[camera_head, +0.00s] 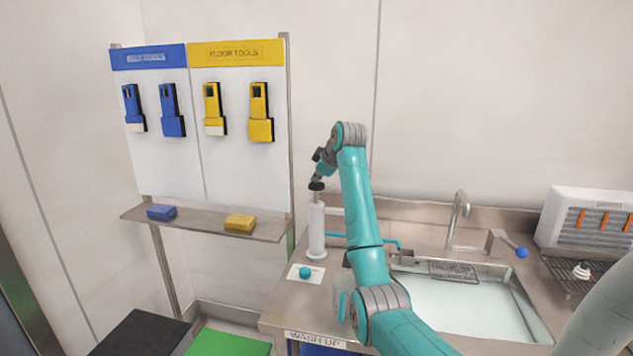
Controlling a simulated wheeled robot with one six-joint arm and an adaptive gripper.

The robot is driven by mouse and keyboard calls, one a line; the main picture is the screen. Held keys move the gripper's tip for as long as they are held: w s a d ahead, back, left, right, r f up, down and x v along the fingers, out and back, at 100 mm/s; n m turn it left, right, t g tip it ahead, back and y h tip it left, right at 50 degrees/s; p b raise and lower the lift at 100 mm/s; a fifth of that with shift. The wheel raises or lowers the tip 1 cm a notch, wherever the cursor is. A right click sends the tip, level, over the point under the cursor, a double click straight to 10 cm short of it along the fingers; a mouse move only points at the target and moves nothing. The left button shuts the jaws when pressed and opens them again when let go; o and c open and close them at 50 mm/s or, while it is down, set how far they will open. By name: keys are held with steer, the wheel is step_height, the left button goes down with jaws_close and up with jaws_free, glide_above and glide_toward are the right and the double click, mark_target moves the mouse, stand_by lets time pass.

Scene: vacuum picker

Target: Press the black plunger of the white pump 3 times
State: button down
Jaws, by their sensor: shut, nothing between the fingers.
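The white pump (316,230) is a tall upright cylinder on the steel counter, left of the sink. Its black plunger (316,186) tops a thin light rod that stands out of the cylinder. My gripper (317,178) is shut and points down, with its tips right over the plunger. From this view I cannot tell whether the tips touch it. The gripper is small and dark here, partly beside my teal arm.
A white card with a teal knob (305,273) lies in front of the pump. The sink (455,305) with a faucet (457,220) is to the right. A tool board (165,165) and shelf (190,226) stand left. The white rack unit (590,235) is far right.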

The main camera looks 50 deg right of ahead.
steer(key=shift+f, duration=1.4)
stand_by(1.2)
stand_by(0.3)
steer(key=shift+r, duration=2.6)
steer(key=shift+r, duration=0.1)
steer(key=shift+r, duration=2.4)
